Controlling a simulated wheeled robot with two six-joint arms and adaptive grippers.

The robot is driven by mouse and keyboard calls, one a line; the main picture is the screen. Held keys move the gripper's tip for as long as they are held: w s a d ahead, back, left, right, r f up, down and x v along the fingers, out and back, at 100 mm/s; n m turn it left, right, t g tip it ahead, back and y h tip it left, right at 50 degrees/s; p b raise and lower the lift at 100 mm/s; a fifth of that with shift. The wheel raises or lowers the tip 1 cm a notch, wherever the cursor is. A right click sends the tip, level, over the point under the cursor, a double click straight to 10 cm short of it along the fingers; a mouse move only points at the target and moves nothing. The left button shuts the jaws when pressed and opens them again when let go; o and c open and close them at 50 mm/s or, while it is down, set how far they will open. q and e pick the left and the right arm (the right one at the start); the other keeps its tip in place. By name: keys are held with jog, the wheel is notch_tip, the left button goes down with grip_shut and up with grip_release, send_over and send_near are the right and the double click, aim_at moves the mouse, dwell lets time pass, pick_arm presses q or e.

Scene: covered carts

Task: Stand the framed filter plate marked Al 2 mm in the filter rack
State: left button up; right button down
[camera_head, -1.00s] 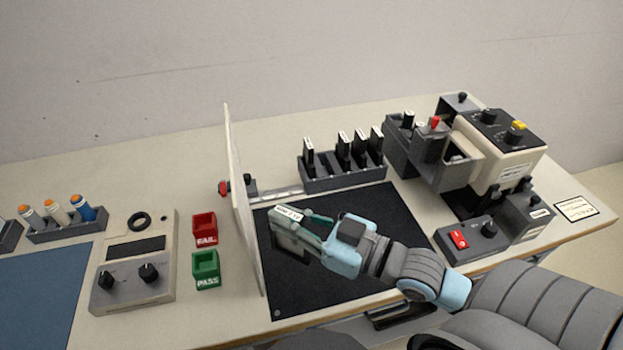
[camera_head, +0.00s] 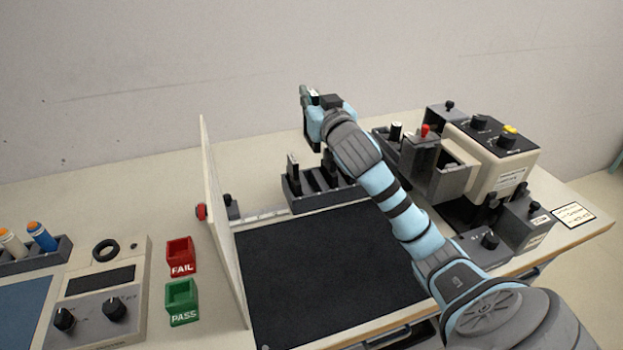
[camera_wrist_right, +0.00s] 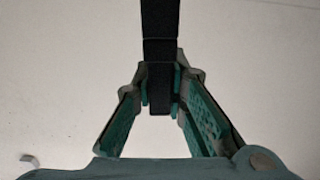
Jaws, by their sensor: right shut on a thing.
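My right gripper (camera_head: 306,95) is raised above and behind the filter rack (camera_head: 328,202). It is shut on a dark framed plate with a white label, its marking too small to read; the plate's dark body (camera_head: 309,140) hangs below the fingers. In the right wrist view, the teal finger pads (camera_wrist_right: 161,88) press both sides of the dark plate (camera_wrist_right: 160,30). The grey slotted rack stands on the table behind the black mat. A plate (camera_head: 293,167) stands in its left end and another (camera_head: 328,163) farther right; my arm hides the rack's right part. My left gripper is out of view.
A pale upright panel (camera_head: 220,220) stands left of the mat (camera_head: 320,275), which is clear. Right of the rack is a grey holder with a beige machine (camera_head: 490,160). The red FAIL bin (camera_head: 180,257) and green PASS bin (camera_head: 182,302) stand left of the panel.

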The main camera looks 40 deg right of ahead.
notch_tip(320, 180, down, 16)
jog(key=b, duration=0.3)
jog(key=c, duration=2)
grip_release()
jog(key=shift+o, duration=0.5)
jog(key=v, duration=1.2)
jog(key=shift+a, duration=0.1)
